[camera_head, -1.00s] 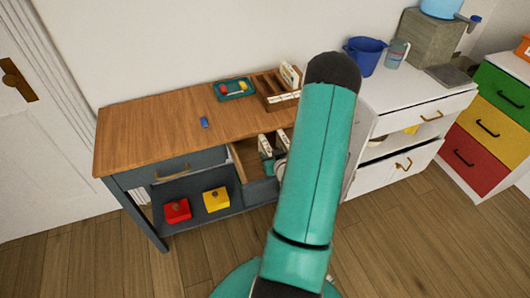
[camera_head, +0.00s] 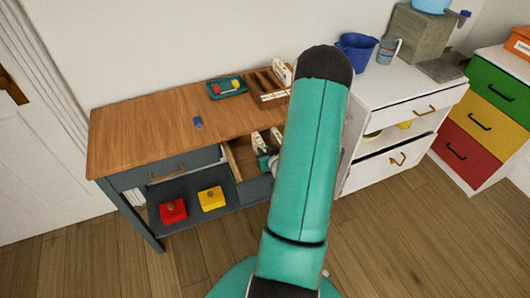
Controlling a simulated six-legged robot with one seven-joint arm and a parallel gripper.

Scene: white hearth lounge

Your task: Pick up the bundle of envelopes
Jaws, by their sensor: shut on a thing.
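My arm covers much of the view. My gripper (camera_head: 264,157) shows only in part to its left, low in the open drawer (camera_head: 240,160) of the wooden-topped desk. Two pale upright bundles stand close together in the drawer. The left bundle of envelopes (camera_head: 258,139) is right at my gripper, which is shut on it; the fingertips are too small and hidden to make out. The right pale bundle (camera_head: 276,134) is partly behind my arm. Another pale bundle (camera_head: 281,72) stands in the wooden organizer on the desktop.
The desktop (camera_head: 150,125) holds a blue object (camera_head: 197,122), a teal tray (camera_head: 227,88) and the organizer (camera_head: 272,92). Red (camera_head: 173,211) and yellow (camera_head: 211,199) boxes sit on the shelf below. A white cabinet (camera_head: 373,176) stands right. The floor in front is clear.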

